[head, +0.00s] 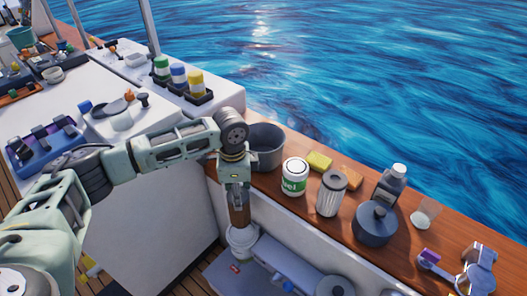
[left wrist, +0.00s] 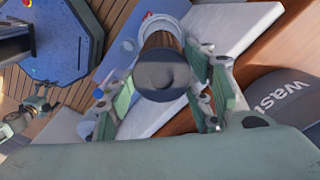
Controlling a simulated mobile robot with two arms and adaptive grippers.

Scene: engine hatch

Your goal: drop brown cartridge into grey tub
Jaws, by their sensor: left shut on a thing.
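The brown cartridge (head: 239,210) is held upright in my left gripper (head: 237,187), below the wooden ledge. In the left wrist view the brown cartridge (left wrist: 162,42) shows its dark round cap between the two green fingers of my left gripper (left wrist: 165,95). Its lower end is at a white round housing (head: 242,238); I cannot tell whether it is inside or just above. The grey tub (head: 267,148) stands on the ledge behind my wrist, partly hidden by it. In the left wrist view the tub (left wrist: 275,105) is at the right, with lettering starting "Wast".
On the wooden ledge (head: 405,232) right of the tub stand a white-green can (head: 295,177), a yellow sponge (head: 319,161), a pleated light filter (head: 331,193), a dark pot (head: 375,224) and a dark bottle (head: 389,186). Water lies beyond the ledge.

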